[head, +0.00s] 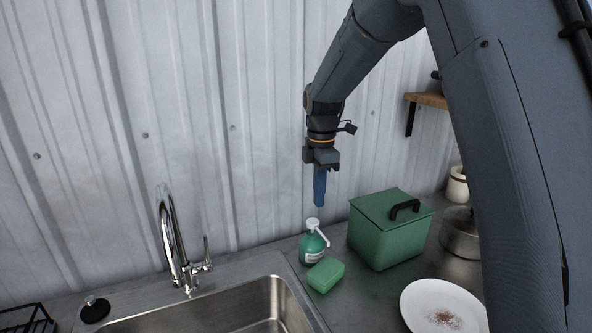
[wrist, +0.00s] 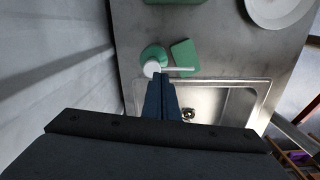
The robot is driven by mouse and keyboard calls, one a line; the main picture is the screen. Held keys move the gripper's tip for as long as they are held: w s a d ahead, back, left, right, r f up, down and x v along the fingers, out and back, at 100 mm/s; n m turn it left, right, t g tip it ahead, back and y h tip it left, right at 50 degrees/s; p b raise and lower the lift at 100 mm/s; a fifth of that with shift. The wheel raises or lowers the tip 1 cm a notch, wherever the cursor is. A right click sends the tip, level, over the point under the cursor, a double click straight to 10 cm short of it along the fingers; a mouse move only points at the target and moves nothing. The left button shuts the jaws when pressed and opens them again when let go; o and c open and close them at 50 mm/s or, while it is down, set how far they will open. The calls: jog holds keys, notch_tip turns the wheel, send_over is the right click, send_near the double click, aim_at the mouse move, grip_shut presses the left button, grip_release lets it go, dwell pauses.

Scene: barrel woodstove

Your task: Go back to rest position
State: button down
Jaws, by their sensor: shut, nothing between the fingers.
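My gripper (head: 319,203) points straight down in the head view, with its blue fingers together and nothing between them. It hangs just above the white pump top of a green soap bottle (head: 312,248), with a small gap seen in the head view. In the wrist view, the closed fingers (wrist: 160,76) reach up to the pump of the soap bottle (wrist: 153,55). My arm comes down from the upper right in the head view.
A green sponge (head: 326,274) lies in front of the bottle. A green lidded box (head: 378,243), a metal pot (head: 459,236) and a white plate (head: 425,292) with brown residue stand to the right. A steel sink (head: 303,303) with a tall faucet (head: 172,240) is at left. A corrugated wall (head: 110,130) rises behind.

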jog(key=s+d+f+m+b, duration=0.2)
jog(key=s+d+f+m, duration=0.1)
jog(key=s+m, duration=0.4)
jog(key=s+d+f+m+b, duration=0.3)
jog(key=s+f+m, duration=0.3)
jog(key=s, duration=0.3)
jog(key=s+d+f+m+t+b, duration=0.1)
jog(key=s+d+f+m+b, duration=0.1)
jog(key=s+d+f+m, duration=0.3)
jog(key=shift+s+d+f+m, duration=0.1)
jog(key=shift+s+m, duration=1.3)
jog(key=shift+s, duration=0.3)
